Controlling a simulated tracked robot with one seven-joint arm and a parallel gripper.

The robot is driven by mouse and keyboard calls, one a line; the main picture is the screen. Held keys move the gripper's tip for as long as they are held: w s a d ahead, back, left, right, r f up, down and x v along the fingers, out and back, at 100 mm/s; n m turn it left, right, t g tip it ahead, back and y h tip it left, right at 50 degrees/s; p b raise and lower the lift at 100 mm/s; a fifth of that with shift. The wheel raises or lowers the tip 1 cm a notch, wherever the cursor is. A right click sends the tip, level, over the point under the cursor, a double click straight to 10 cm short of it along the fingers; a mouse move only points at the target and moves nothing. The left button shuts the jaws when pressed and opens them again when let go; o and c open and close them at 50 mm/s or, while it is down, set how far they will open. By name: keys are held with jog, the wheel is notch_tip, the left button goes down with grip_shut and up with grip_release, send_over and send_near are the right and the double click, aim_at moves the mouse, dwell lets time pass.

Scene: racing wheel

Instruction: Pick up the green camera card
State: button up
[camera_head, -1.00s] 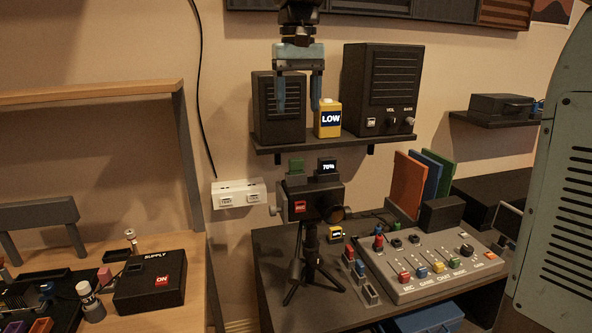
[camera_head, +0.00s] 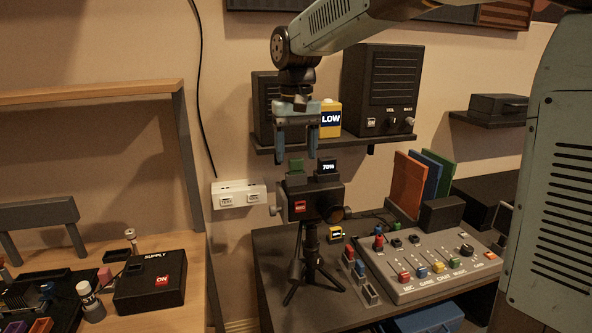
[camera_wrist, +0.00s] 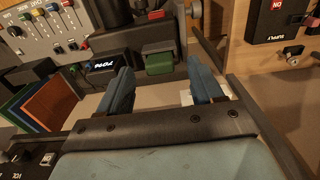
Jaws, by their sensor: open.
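The green camera card (camera_head: 296,166) stands in a slot on top of the black camera (camera_head: 318,203), which sits on a tripod. In the wrist view the green card (camera_wrist: 159,63) shows ahead of and between the two blue fingers. My gripper (camera_head: 295,160) is open and empty, pointing down just above the camera top in the head view. Its fingertips (camera_wrist: 160,72) frame the card in the wrist view, with no visible contact. A small dark display reading 70% (camera_head: 328,167) is right beside the card on the camera.
A shelf (camera_head: 290,146) behind my gripper holds speakers (camera_head: 382,90) and a yellow LOW battery (camera_head: 330,118). A mixer (camera_head: 430,265) and several upright coloured panels stand on the dark desk at right. A white wall socket (camera_head: 239,195) is left of the camera.

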aim_at(296, 171)
jog(key=shift+f, duration=1.45)
jog(key=c, duration=1.1)
jog(key=shift+r, duration=0.15)
